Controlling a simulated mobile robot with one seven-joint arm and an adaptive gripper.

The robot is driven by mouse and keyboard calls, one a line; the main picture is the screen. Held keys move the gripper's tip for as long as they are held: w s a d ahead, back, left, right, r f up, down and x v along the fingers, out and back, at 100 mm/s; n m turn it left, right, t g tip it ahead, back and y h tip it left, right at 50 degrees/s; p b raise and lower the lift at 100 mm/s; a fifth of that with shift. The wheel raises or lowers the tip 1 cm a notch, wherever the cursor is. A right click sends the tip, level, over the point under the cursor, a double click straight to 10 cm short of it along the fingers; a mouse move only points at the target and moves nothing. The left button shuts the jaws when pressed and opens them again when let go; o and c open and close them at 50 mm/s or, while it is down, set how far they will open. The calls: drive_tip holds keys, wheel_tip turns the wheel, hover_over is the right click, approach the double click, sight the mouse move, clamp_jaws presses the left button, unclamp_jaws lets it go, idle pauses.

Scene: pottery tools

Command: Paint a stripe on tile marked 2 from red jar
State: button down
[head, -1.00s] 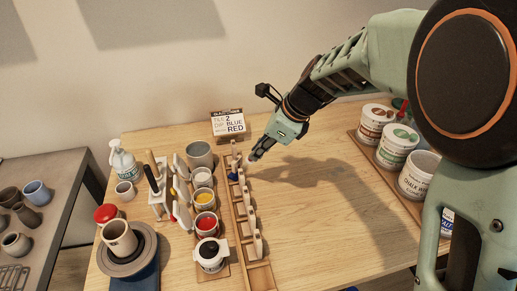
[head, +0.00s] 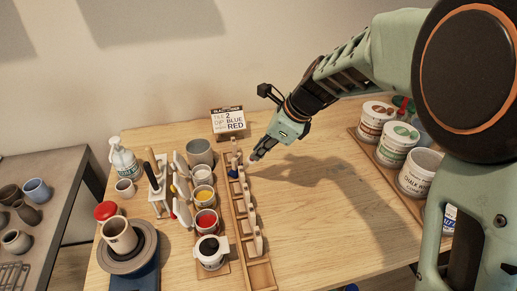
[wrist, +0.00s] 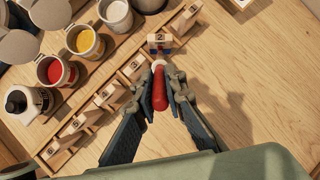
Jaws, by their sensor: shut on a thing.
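My gripper (wrist: 160,85) is shut on a red-handled brush (wrist: 159,92); in the head view my gripper (head: 257,156) is over the table beside the tile rack. The brush's pale far end is close to the tile marked 2 (wrist: 160,38), which has a blue band. I cannot tell whether they touch. The blue on this tile also shows in the head view (head: 233,174). The red jar (wrist: 56,71) is open, left of the rack; it also shows in the head view (head: 206,222). The brush is hardly visible in the head view.
A wooden rack (head: 262,276) holds several numbered tiles. Yellow (wrist: 85,41) and white (wrist: 116,13) jars stand beside the red one. A box sign (head: 229,124) reads tile 2, blue, red. Large tubs (head: 397,145) stand at the right; the table between is clear.

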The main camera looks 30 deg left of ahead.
drive_tip(key=r+p, duration=0.2)
drive_tip(key=r, duration=0.1)
drive_tip(key=d+r+p, duration=0.1)
drive_tip(key=r+p, duration=0.2)
drive_tip(key=d+r+p, duration=0.1)
drive_tip(key=r+p, duration=0.2)
drive_tip(key=shift+s+d, duration=0.1)
drive_tip(key=shift+d, duration=0.15)
drive_tip(key=shift+f, duration=0.1)
idle(0.4)
idle(0.4)
